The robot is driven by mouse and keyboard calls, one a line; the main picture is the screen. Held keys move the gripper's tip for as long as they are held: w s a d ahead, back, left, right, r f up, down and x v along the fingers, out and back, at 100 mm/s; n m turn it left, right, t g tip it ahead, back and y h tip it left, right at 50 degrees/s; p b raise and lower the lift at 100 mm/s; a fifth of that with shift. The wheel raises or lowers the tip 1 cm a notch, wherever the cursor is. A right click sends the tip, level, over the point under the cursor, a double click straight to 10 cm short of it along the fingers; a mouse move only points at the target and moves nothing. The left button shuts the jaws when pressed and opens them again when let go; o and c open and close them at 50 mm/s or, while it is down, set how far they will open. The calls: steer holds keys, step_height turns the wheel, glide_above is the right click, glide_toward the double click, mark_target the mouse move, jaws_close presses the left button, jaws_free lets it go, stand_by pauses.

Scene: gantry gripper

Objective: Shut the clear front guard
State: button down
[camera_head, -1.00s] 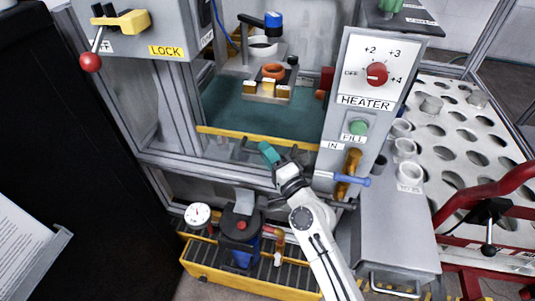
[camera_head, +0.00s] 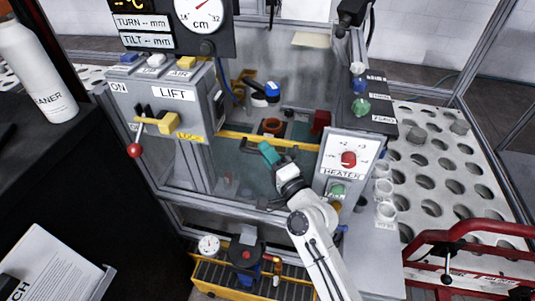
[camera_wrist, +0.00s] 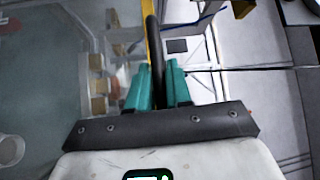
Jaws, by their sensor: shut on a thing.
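The clear front guard (camera_head: 232,161) shows as a see-through panel with a yellow top edge (camera_head: 250,138), in front of the machine's opening. Its edge runs level from the lift box side to the heater panel, and the opening above it is uncovered. My gripper (camera_head: 268,153) is just below this edge. In the wrist view, my teal fingers (camera_wrist: 158,88) are shut on a dark handle bar (camera_wrist: 153,55), beside the yellow edge (camera_wrist: 156,40). The fingers hide part of the bar.
The lift box (camera_head: 170,105) with its red-knobbed lever (camera_head: 135,151) stands left of the opening. The heater panel (camera_head: 345,160) stands close on the right. A red tubular frame (camera_head: 450,235) is at lower right.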

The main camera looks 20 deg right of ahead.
steer(key=shift+r+p, duration=0.8)
steer(key=shift+r, duration=0.7)
steer(key=c, duration=1.2)
jaws_free()
steer(key=shift+o, duration=0.2)
steer(key=shift+s, duration=0.15)
steer(key=b+v, duration=0.3)
steer(key=v, duration=0.7)
steer(key=shift+s, duration=0.25)
